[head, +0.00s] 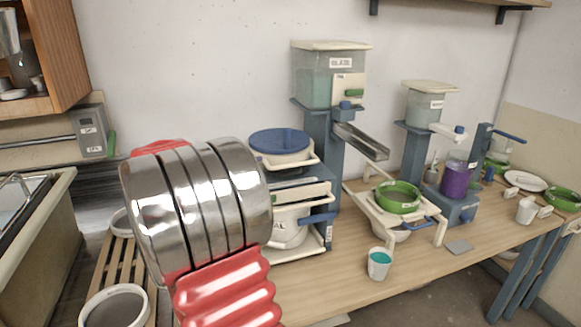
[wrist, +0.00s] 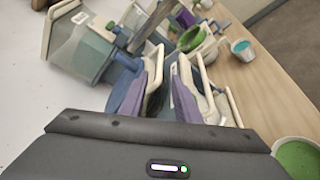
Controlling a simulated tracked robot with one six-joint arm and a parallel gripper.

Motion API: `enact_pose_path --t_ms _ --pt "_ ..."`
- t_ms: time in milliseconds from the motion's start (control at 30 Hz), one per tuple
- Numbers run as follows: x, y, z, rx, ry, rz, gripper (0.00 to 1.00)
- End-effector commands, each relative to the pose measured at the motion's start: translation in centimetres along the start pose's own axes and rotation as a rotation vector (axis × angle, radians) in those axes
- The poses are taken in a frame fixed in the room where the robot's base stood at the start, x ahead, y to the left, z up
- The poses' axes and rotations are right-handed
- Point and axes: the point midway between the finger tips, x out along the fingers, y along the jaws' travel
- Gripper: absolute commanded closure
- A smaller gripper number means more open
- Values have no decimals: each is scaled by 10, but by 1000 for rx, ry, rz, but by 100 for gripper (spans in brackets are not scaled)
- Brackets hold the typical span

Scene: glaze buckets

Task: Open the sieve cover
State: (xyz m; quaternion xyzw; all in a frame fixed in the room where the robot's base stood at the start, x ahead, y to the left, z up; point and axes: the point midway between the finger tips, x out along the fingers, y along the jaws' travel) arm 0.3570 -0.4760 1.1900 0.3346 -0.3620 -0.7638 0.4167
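A round blue lid (head: 280,141) sits flat on top of a cream, stacked unit (head: 297,192) left of centre in the head view; it looks closed and may be the sieve cover. A blue part (wrist: 122,92), possibly this lid, shows left of the fingers in the wrist view. My gripper (wrist: 168,75) has two purple-padded fingers, apart, with a dark gap between them and nothing clearly held. They point toward the stacked unit. In the head view my silver and red arm hides the gripper and part of the unit's left side.
A glaze hopper (head: 322,80) with a metal chute (head: 362,142) stands behind the unit. A green ring (head: 397,195) on a cream stand and a teal-filled cup (head: 379,263) are to the right. A bucket (head: 114,306) sits on slats at lower left. The front tabletop is partly clear.

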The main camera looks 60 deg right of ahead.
Motion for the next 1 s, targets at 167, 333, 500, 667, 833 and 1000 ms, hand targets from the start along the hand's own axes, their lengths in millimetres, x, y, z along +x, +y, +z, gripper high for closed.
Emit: enact_pose_path --t_ms 167,333,500,667,833,1000 --pt "0 0 0 0 1 -1 71" --pt "7 -1 0 0 0 -3 71" --pt "26 -1 1 1 -1 -5 71" --pt "50 -1 1 0 -2 -5 71" --pt "76 -1 1 0 -2 -4 71" --pt "103 -2 1 0 -1 -5 71"
